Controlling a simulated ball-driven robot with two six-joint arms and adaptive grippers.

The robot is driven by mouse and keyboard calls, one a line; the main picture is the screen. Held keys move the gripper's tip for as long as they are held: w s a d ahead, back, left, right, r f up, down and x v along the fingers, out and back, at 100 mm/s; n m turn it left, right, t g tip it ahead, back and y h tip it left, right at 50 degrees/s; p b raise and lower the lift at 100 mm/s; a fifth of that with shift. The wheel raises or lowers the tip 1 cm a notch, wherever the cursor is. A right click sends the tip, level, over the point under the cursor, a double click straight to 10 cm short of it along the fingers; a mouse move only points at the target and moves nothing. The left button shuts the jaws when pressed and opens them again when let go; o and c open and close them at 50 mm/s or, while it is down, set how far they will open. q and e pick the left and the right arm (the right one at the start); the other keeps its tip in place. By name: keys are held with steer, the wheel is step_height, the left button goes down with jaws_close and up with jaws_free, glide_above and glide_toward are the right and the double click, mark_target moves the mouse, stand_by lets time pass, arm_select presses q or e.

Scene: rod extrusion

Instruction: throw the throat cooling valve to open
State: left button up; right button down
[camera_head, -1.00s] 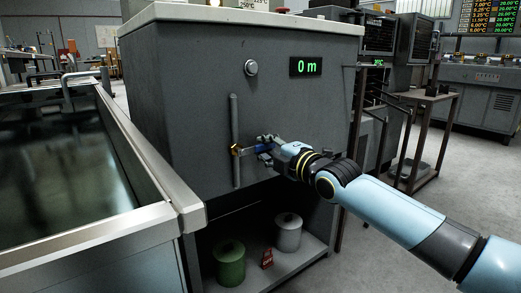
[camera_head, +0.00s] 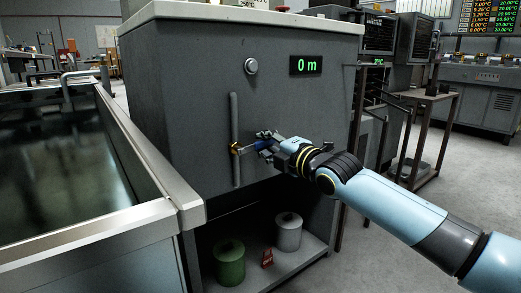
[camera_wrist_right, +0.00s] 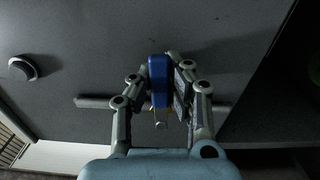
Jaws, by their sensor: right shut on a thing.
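The throat cooling valve is a small brass body (camera_head: 236,148) on a vertical grey pipe (camera_head: 235,110) on the front of the grey machine cabinet. Its lever with a blue handle (camera_head: 263,145) sticks out to the right, roughly across the pipe. My right gripper (camera_head: 268,143) is at the handle and is shut on it. In the right wrist view the blue handle (camera_wrist_right: 158,78) lies between the fingers, and the pipe (camera_wrist_right: 95,102) runs sideways behind. The fingers partly hide the valve body there. My left gripper is not in view.
A metal-rimmed water trough (camera_head: 150,222) fills the left. A round knob (camera_head: 251,66) and a green "0 m" display (camera_head: 306,65) sit above the valve. A green canister (camera_head: 229,262) and a pale one (camera_head: 288,231) stand on the low shelf. Open floor lies to the right.

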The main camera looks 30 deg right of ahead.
steer(key=shift+r+n, duration=0.25)
steer(key=shift+n, duration=0.15)
steer(key=shift+a+r+n+b, duration=0.1)
steer(key=shift+r+n+b, duration=0.1)
steer(key=shift+n+b, duration=0.35)
steer(key=shift+r+n, duration=0.15)
steer(key=shift+n, duration=0.1)
steer(key=shift+r, duration=0.2)
